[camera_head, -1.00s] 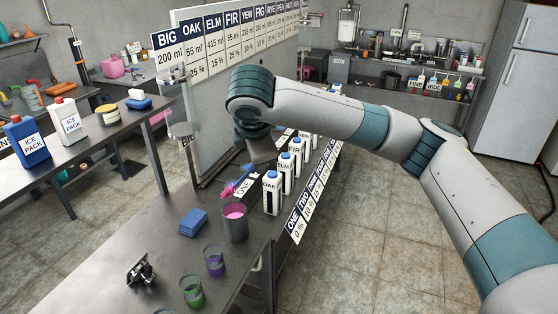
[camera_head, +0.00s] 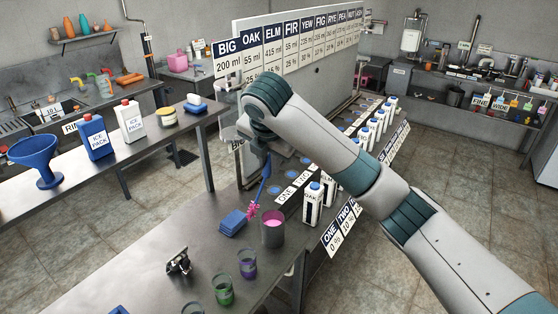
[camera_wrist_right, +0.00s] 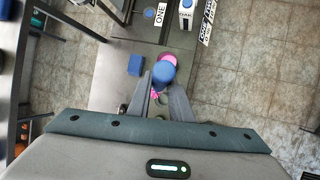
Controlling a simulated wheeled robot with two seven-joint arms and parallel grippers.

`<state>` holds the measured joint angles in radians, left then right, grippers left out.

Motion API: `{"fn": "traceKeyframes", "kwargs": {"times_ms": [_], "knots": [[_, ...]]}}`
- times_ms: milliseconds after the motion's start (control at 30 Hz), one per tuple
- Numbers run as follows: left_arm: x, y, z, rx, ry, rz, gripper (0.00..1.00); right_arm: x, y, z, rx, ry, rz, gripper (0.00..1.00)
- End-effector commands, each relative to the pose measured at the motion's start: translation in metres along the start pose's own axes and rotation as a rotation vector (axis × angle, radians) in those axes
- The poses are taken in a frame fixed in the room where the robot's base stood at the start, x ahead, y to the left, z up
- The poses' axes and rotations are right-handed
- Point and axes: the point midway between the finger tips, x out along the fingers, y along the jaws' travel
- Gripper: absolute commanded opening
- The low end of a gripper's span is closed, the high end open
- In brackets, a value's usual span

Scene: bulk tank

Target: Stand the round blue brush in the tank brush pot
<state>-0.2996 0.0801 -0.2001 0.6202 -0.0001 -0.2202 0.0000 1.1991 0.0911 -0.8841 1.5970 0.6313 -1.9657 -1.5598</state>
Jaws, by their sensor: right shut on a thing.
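My right gripper (camera_head: 267,152) is above the steel table, its fingers partly hidden by the wrist. It is shut on the round blue brush (camera_head: 264,180), which has a blue handle and pink bristles (camera_head: 252,210). The brush hangs tilted, bristles low, just left of the rim of a grey pot with a pink inside (camera_head: 272,232). I cannot tell whether it touches the pot. In the right wrist view the blue handle end (camera_wrist_right: 163,72) sits between the fingertips, with part of the pink behind it. No label shows on the pot. My left gripper is not in view.
A blue sponge (camera_head: 232,224) lies left of the pot. Purple (camera_head: 247,264) and green (camera_head: 222,290) cups and a small metal thing (camera_head: 179,262) stand nearer. White labelled bottles (camera_head: 312,205) stand in a row to the right.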

Motion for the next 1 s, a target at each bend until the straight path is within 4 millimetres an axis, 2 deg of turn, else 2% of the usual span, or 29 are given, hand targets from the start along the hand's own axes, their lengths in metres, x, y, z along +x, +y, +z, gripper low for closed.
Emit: {"fn": "traceKeyframes", "kwargs": {"times_ms": [300, 500, 800, 1000], "knots": [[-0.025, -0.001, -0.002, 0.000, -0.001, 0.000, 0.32, 0.006, 0.029, 0.002, -0.294, 0.000, 0.051, 0.00], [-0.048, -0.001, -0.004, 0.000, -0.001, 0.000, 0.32, 0.021, 0.040, 0.019, -0.536, -0.020, 0.102, 0.00], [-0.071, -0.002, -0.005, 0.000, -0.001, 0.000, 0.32, 0.047, 0.038, 0.057, -0.810, -0.063, 0.185, 0.00], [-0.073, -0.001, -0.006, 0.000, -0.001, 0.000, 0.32, 0.053, 0.037, 0.065, -0.860, -0.072, 0.205, 0.00]]}}
